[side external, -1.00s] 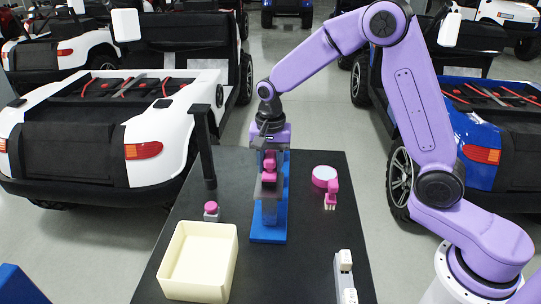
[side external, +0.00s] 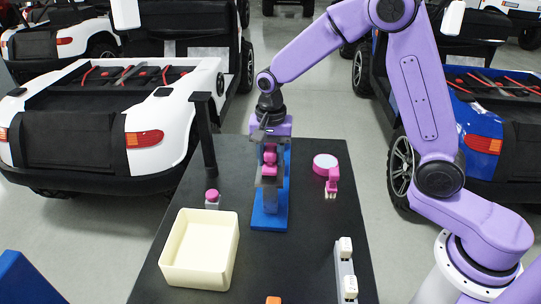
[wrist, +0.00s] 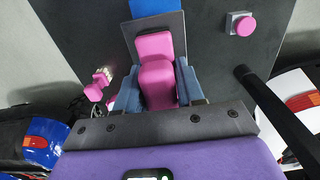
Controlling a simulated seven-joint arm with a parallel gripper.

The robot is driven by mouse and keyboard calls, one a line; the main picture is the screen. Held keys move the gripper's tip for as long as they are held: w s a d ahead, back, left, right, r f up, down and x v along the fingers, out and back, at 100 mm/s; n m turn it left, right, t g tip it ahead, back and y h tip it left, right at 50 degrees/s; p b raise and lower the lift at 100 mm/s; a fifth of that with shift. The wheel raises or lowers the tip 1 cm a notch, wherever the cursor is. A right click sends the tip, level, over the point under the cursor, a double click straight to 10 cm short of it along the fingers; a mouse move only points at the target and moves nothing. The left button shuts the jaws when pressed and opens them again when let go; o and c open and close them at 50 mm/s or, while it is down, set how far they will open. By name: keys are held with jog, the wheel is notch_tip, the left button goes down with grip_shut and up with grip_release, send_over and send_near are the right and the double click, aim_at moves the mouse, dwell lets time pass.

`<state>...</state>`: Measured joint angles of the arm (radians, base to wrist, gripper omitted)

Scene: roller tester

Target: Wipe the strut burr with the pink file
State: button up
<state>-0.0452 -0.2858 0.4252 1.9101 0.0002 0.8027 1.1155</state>
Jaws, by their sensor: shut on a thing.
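My gripper (side external: 269,165) is low over the middle of the table, in front of the blue stand (side external: 270,218). It is shut on a pink block-shaped piece, which I take to be the pink file (wrist: 155,80). The piece sits between the two blue-grey fingers in the wrist view. A grey plate (wrist: 128,34) lies just beyond the file, with the blue stand (wrist: 155,6) behind it. The file's far end is close to this plate or touching it; I cannot tell which. I cannot make out the strut burr.
A cream bin (side external: 198,280) stands at the front left. A black post (side external: 207,140) and a pink button (side external: 212,195) are at left. A pink piece with a pale disc (side external: 325,162) and a grey bar with white blocks (side external: 345,270) are at right. Cars stand around the table.

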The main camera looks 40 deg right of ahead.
jog(key=shift+f, duration=0.3)
jog(key=shift+w, duration=0.1)
dwell(0.3)
jog(key=shift+w+d+r, duration=0.1)
jog(key=shift+w+d, duration=0.4)
jog(key=shift+d, duration=0.05)
jog(key=shift+w+d, duration=0.55)
jog(key=shift+d, duration=0.05)
jog(key=shift+s+a, duration=0.6)
jog(key=shift+s+a+f, duration=0.2)
jog(key=shift+s+a, duration=0.35)
jog(key=shift+s, duration=0.05)
jog(key=shift+w+d+r, duration=0.2)
jog(key=shift+w+d, duration=0.95)
